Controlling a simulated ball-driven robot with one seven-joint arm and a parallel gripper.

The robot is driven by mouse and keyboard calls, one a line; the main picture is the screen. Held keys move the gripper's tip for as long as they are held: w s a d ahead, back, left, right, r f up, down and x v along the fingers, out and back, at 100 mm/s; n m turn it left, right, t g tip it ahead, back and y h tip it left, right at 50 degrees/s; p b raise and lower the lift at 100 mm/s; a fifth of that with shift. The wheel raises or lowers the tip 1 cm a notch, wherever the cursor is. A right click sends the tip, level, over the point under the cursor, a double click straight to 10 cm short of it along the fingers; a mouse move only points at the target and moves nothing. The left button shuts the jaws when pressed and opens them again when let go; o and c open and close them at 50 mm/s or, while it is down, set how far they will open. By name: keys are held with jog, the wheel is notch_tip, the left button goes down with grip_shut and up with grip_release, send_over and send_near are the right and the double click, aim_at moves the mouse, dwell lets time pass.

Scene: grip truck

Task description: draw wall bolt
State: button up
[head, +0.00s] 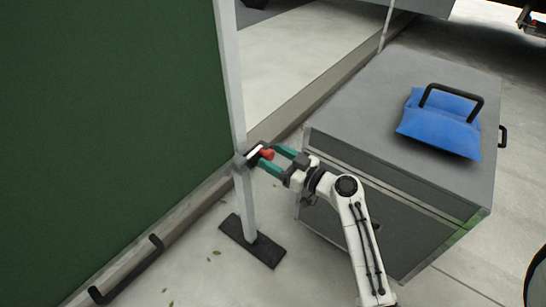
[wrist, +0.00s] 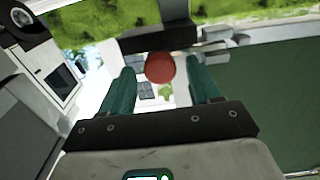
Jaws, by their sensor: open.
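The wall bolt shows as a red knob (head: 267,154) at a dark bracket (head: 240,161) on a pale upright post (head: 237,110). The red knob also shows in the wrist view (wrist: 160,68), just beyond the fingertips and roughly midway between them. My gripper (head: 271,159) has green fingers, spread apart, one on each side of the knob in the head view. In the wrist view my gripper (wrist: 163,88) is open with nothing clamped. I cannot tell whether a finger touches the knob. The bolt's shaft is mostly hidden.
A green wall panel (head: 110,120) fills the left. A grey case (head: 400,110) stands at right with a blue sandbag (head: 440,125) on top. The post stands on a dark base plate (head: 252,241). A black handle (head: 125,270) is at lower left. Floor between is clear.

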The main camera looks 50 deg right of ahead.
jog(key=shift+w, duration=0.5)
grip_shut()
dwell(0.3)
